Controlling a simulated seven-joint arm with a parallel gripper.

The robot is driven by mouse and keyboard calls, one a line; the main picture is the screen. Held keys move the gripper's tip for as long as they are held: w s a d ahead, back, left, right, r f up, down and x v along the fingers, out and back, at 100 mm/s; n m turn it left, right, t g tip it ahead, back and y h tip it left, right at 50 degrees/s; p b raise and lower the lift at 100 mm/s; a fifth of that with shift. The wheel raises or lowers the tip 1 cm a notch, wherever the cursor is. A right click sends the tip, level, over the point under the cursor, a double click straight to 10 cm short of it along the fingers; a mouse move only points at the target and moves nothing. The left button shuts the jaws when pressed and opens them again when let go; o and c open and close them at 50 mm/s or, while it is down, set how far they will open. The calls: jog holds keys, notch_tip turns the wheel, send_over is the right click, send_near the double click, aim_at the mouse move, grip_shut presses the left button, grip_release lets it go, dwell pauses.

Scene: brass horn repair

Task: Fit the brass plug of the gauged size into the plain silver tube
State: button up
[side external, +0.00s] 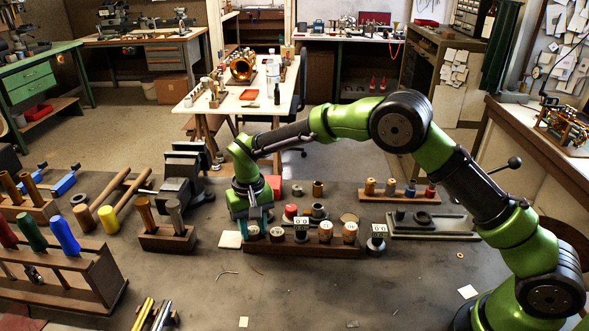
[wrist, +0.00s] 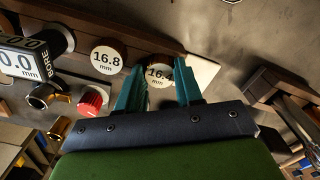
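A dark wooden rack (side external: 290,249) holds a row of brass plugs with white size labels. In the wrist view one plug (wrist: 108,58) reads 16.8 mm and the one beside it (wrist: 159,74) reads 16.4 mm. My gripper (side external: 254,229) points down at the rack's left end. In the wrist view its two teal fingers (wrist: 160,82) are apart, one on each side of the 16.4 plug, partly covering its edges; contact is not clear. A bore gauge (wrist: 22,62) shows 0.0 mm. I cannot identify the plain silver tube with certainty.
A pale square pad (side external: 230,240) lies left of the rack. Red, brass and dark cylindrical parts stand behind the rack. A vise (side external: 183,178) stands to the left. The front bench is mostly clear.

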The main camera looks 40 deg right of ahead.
aim_at(253, 230)
jog(key=shift+r, duration=0.15)
jog(key=shift+c, duration=0.5)
jog(key=shift+r, duration=3.8)
jog(key=s+d+r, duration=0.1)
jog(key=d, duration=0.7)
jog(key=s+d+r, duration=0.1)
jog(key=s+d, duration=0.1)
jog(key=d, duration=0.7)
jog(key=shift+s+d+r, duration=0.25)
jog(key=shift+d+r, duration=0.05)
jog(key=shift+f, duration=2.45)
jog(key=shift+f, duration=1.75)
